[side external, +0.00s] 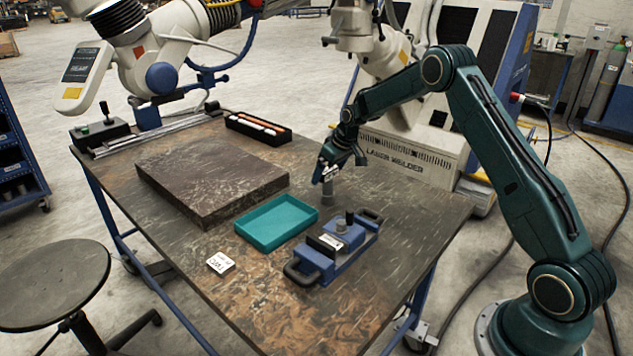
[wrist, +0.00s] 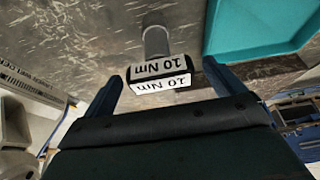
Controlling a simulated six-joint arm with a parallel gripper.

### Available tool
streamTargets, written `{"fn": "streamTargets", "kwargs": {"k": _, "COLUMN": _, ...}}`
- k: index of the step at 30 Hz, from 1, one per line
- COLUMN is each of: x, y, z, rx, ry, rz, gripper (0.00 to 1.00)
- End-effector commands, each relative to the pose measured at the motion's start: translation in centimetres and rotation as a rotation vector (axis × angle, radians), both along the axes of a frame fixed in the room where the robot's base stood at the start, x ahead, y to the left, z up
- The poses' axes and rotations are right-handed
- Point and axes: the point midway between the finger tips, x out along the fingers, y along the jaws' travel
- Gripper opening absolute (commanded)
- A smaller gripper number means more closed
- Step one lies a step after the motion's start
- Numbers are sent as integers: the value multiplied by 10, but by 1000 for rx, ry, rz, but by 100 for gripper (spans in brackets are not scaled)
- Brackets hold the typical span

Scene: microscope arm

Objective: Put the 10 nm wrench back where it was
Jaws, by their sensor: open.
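The 10 Nm wrench (wrist: 156,45) has a grey round shaft and a black-and-white head marked "10 Nm". In the side external view the grey wrench (side external: 328,192) stands upright on the table, right of the teal tray. My gripper (side external: 326,172) is at its upper end, pointing down. In the wrist view my gripper (wrist: 162,88) is open, with one dark finger on each side of the labelled head. Contact between fingers and head cannot be made out. A blue holder (side external: 318,262) with black handles and upright grey and black pieces lies in front of the wrench.
The teal tray (side external: 262,237) is empty, also seen in the wrist view (wrist: 235,45). A dark stone slab (side external: 212,177) and a black box (side external: 240,122) with orange-and-white pieces lie behind. A small white label block (side external: 220,263) lies front left.

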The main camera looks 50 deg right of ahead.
Motion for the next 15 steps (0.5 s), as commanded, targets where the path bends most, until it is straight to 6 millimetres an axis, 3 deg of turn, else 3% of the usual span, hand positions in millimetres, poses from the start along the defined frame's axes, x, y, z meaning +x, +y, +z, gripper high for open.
{"fn": "streamTargets", "kwargs": {"k": 15, "x": -28, "y": 0, "z": 70, "rx": 0, "ry": -2, "rz": 0, "gripper": 94}}
